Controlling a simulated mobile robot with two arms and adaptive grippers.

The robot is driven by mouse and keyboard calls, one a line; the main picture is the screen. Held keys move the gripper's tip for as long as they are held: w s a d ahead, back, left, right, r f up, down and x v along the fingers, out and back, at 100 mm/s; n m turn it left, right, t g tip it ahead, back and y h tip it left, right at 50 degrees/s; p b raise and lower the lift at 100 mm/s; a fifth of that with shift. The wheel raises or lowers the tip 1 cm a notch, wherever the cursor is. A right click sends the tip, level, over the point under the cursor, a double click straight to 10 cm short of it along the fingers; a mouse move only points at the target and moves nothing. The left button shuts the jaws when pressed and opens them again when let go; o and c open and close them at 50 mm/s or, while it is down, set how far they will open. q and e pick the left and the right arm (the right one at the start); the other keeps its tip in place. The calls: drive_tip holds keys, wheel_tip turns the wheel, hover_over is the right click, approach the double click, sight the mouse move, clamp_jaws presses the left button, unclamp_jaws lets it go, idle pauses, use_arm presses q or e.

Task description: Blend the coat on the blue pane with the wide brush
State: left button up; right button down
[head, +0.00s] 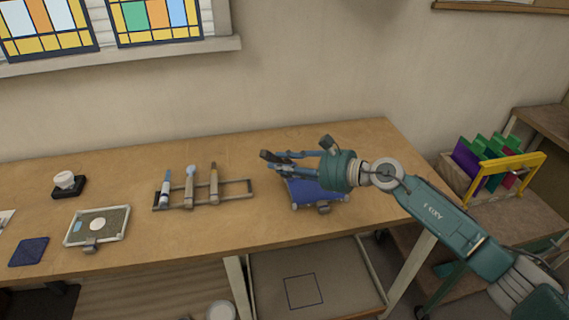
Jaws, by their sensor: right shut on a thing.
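The blue pane (312,193) lies in a small holder with a grey clamp at its front edge, toward the right of the workbench. My right gripper (268,158) reaches in from the right over the pane's back left part, its fingers pointing left. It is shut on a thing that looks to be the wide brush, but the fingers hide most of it. I cannot tell whether its bristles touch the pane, and the coat cannot be made out. My left gripper is out of view.
A rack (237,190) with several upright tools stands left of the pane, its right end empty. Farther left are a framed panel (98,225), a dark blue square (29,251) and a white-topped dark stand (67,184). A yellow-handled crate (487,172) stands at right.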

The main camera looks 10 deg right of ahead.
wheel_tip(320, 180, up, 5)
drive_tip(key=p, duration=0.3)
idle(0.4)
